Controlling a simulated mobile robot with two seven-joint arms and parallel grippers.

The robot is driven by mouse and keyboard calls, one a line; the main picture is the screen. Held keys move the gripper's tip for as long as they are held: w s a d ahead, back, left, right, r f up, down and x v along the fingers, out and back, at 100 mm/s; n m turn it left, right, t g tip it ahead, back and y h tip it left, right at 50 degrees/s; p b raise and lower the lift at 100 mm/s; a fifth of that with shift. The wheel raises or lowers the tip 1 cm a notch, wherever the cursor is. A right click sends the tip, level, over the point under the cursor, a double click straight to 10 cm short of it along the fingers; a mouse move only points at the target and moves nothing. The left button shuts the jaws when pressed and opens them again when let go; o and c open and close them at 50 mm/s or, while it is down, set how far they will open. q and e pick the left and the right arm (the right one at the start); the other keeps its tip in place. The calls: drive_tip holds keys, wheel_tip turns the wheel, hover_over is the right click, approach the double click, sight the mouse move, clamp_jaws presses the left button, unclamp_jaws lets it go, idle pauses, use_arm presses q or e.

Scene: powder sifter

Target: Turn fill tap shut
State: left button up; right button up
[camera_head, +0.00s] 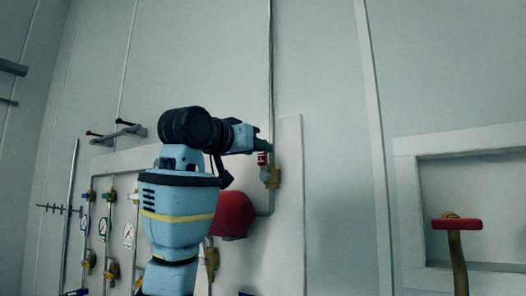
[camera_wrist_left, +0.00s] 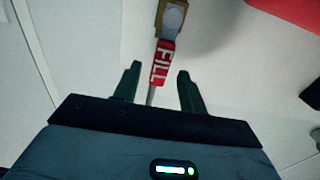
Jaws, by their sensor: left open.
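The fill tap (camera_head: 271,178) is a brass valve on a vertical grey pipe on a white panel. Its short red handle (camera_head: 262,158) shows just under my left gripper (camera_head: 266,147). In the left wrist view the red handle (camera_wrist_left: 163,62) carries the word FILL and hangs down from the brass body (camera_wrist_left: 172,18). My left gripper (camera_wrist_left: 159,76) is open there, with one dark finger on each side of the handle's lower end. Gaps show on both sides, and I cannot tell the depth between them. My right gripper is not in view.
A round red vessel (camera_head: 234,215) sits below the tap, partly behind my left arm. Several gauges with brass valves (camera_head: 129,233) line the panel's left. A wall bracket (camera_head: 124,134) stands above them. A red T-handle (camera_head: 457,224) stands at far right before a framed recess.

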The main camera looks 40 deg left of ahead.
sight(263, 166)
use_arm(q)
drive_tip(key=shift+w+a, duration=0.2)
drive_tip(key=shift+w, duration=1.55)
clamp_jaws()
